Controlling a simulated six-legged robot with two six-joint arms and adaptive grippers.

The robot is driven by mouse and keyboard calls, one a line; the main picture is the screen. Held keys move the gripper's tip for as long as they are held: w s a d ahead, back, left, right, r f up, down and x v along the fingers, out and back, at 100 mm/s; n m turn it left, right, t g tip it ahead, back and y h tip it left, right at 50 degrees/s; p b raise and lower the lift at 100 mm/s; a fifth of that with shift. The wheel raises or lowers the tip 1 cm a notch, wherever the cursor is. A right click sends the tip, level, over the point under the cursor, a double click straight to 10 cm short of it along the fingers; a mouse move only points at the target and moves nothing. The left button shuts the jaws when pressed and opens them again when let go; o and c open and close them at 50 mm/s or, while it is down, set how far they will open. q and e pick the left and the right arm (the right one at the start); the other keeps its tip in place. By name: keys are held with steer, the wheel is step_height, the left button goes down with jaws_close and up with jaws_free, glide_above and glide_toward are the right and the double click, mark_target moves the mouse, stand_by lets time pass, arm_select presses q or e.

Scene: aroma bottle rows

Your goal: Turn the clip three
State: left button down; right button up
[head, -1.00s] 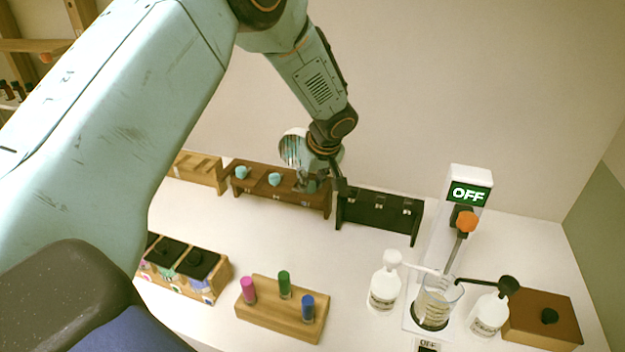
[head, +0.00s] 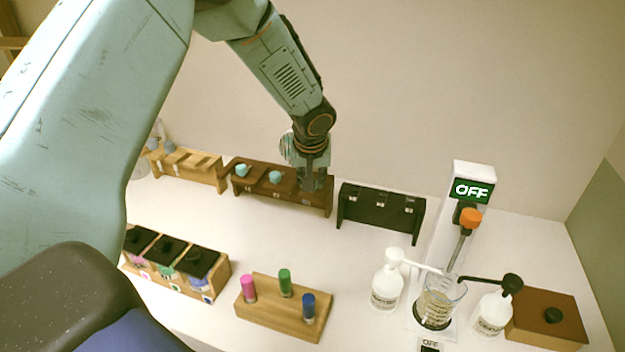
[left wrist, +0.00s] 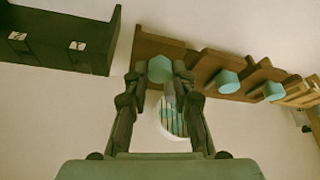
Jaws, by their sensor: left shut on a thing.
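A dark brown rack (head: 258,192) stands at the back of the white table with teal knob-like clips on it. Two of them, the left clip (head: 241,170) and the middle clip (head: 275,177), are free. My left gripper (head: 312,187) points down at the rack's right end and hides the third clip in the head view. In the left wrist view, the third clip (left wrist: 160,69) sits between the fingertips of my left gripper (left wrist: 159,78), which is shut on it. The other clips (left wrist: 228,82) show to the right there. My right gripper is not in view.
A black rack (head: 380,213) stands close to the right of the brown rack. A light wooden rack (head: 185,165) is to its left. A wooden block (head: 270,318) with coloured vials, bottles, a beaker (head: 438,300) and an OFF device (head: 473,185) stand nearer.

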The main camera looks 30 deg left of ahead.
arm_select(q)
steer(key=m+p, duration=0.1)
steer(key=m+h+p, duration=0.1)
steer(key=r+m+p, duration=0.1)
steer(key=m, duration=0.1)
steer(key=shift+w+a+t+h+p, duration=0.2)
steer(key=shift+w+t+h+p, duration=0.1)
steer(key=shift+t, duration=0.1)
steer(key=shift+f+m, duration=0.1)
steer(key=shift+m, duration=0.5)
steer(key=shift+m+h, duration=0.3)
steer(key=shift+a+f+m+h+b, duration=0.1)
steer(key=shift+f+m+h+b, duration=0.1)
steer(key=shift+m+b, duration=0.3)
steer(key=shift+a+f+m+h+b, duration=0.1)
steer(key=shift+m+h+b, duration=0.1)
steer(key=shift+m+b, duration=0.25)
steer(key=m+h+b, duration=0.1)
steer(key=m+b, duration=0.2)
steer(key=b, duration=0.1)
steer(key=shift+r+m+g+h+b, duration=0.15)
steer(key=shift+m+g+h+b, duration=0.15)
steer(key=shift+m+b, duration=0.65)
steer(key=shift+r, duration=0.1)
